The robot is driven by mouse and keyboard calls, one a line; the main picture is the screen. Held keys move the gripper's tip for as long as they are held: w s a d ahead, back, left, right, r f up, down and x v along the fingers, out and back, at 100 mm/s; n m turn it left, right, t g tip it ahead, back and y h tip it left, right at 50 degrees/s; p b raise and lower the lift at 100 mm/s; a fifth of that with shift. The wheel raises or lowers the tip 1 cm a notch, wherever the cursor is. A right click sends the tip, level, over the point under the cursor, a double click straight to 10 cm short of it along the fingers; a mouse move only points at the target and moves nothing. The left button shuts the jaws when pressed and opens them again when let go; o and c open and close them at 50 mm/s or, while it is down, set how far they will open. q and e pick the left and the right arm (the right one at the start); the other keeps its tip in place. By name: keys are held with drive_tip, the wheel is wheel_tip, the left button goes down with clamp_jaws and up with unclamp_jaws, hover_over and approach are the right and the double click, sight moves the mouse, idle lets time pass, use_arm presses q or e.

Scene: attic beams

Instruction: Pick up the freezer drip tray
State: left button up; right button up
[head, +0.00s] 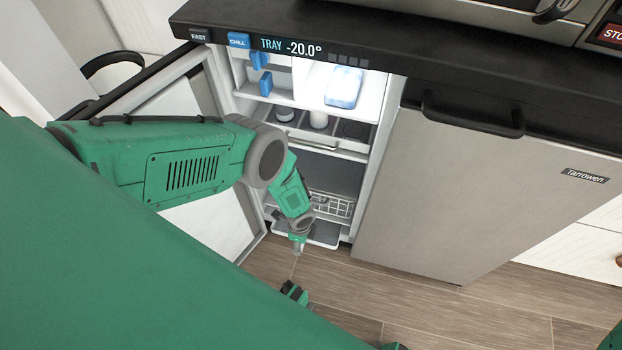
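The freezer drip tray (324,236) is a shallow pale tray low in the open freezer compartment, just above the floor. Its front part sticks out past the opening, and its left part is hidden behind my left gripper. My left arm reaches down from the left, with my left gripper (297,248) at the tray's front left side. The fingertips are small and seen from above, so I cannot tell whether they touch the tray or are open or shut. My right gripper is not in view.
The open freezer door (196,205) stands at the left, partly behind my arm. Inside are a blue pack (343,88), a drawer with round containers (318,119) and a wire basket (331,204). A closed steel door (480,190) is at right. The wooden floor (420,305) in front is mostly clear.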

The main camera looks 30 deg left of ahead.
use_arm(q)
wheel_tip(320, 180, down, 2)
drive_tip(key=shift+f+b, duration=0.15)
drive_tip(key=shift+b, duration=0.3)
clamp_jaws()
drive_tip(key=shift+r, duration=0.2)
